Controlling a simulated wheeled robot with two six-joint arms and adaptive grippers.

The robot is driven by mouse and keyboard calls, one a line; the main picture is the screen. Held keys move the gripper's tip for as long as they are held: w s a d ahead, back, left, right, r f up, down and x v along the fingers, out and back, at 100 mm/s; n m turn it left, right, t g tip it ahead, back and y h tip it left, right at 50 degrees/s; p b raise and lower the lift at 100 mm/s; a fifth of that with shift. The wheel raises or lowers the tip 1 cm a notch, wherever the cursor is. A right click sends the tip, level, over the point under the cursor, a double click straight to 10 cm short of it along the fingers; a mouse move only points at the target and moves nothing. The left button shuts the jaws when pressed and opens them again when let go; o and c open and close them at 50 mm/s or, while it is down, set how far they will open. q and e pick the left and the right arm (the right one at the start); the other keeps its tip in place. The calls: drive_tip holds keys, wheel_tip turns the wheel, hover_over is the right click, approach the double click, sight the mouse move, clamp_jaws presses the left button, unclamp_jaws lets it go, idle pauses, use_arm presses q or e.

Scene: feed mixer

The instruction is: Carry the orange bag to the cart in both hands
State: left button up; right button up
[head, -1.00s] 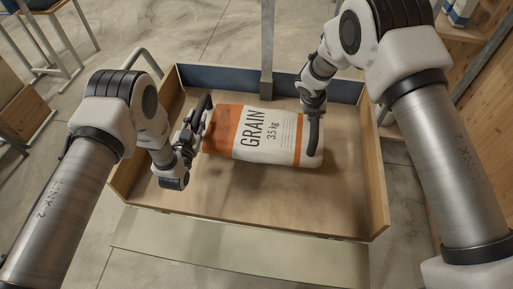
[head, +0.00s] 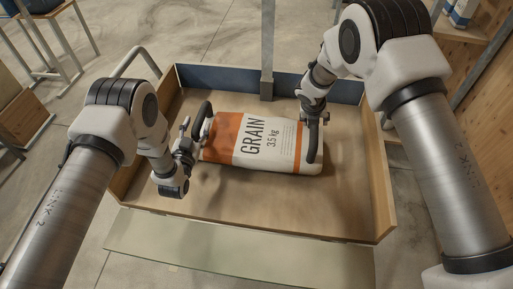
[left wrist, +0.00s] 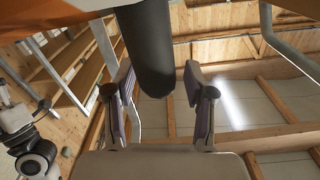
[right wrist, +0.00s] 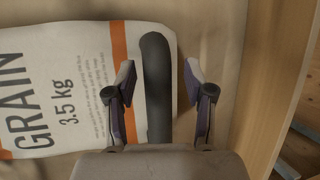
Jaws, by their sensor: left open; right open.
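The orange and white grain bag (head: 262,143) lies flat in the wooden cart tray (head: 285,220), with a dark handle at each end. My left gripper (head: 188,132) is at the left handle (head: 204,118). In the left wrist view the open fingers (left wrist: 165,100) stand on either side of this handle (left wrist: 150,50), with a gap to each. My right gripper (head: 314,112) is at the right handle (head: 313,142). In the right wrist view its open fingers (right wrist: 158,85) also straddle the handle (right wrist: 158,60). The bag's underside is hidden.
The tray has low wooden walls and a dark blue back panel (head: 210,78). A grey post (head: 267,45) rises behind it. Wooden shelving (head: 485,130) stands at the right, and a metal-framed stand (head: 40,45) at the far left. Bare tray floor lies in front of the bag.

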use_arm(q)
drive_tip(key=shift+s+a+f, duration=0.1)
drive_tip(key=shift+s, duration=0.35)
use_arm(e)
drive_tip(key=shift+r, duration=0.1)
use_arm(q)
drive_tip(key=v, duration=1.1)
use_arm(e)
drive_tip(key=v, duration=1.1)
drive_tip(key=shift+s+r, duration=0.2)
drive_tip(key=shift+r, duration=0.1)
use_arm(q)
drive_tip(key=shift+a, duration=0.1)
use_arm(e)
drive_tip(key=shift+a, duration=0.1)
